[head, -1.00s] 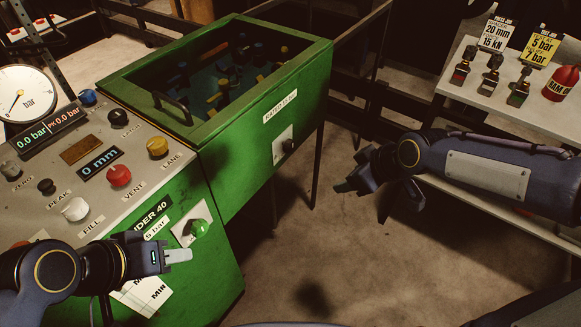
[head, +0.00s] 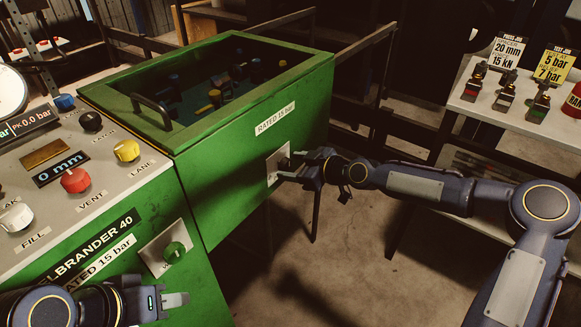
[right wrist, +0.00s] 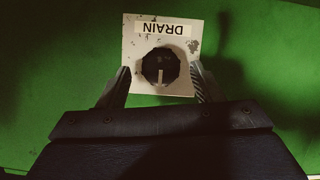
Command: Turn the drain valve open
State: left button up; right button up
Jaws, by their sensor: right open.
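The drain valve is a dark round knob (right wrist: 160,66) with a pale pointer line, on a white plate (right wrist: 187,28) labelled DRAIN. In the right wrist view the pointer line runs up and down the picture. In the head view the plate (head: 272,166) is on the green tank's front, and my gripper partly hides the knob. My right gripper (right wrist: 160,78) is open, with one finger on each side of the knob; I cannot tell whether they touch it. My left gripper (head: 178,300) is low in front of the panel, away from the drain valve; its finger opening is unclear.
The green tank (head: 225,185) has an open top. A white shelf (head: 485,108) with small fittings stands at right. The floor between is clear.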

jog(key=shift+w+a+f, duration=0.3)
jog(key=shift+w+a, duration=0.05)
jog(key=shift+a, duration=0.2)
jog(key=c, duration=1)
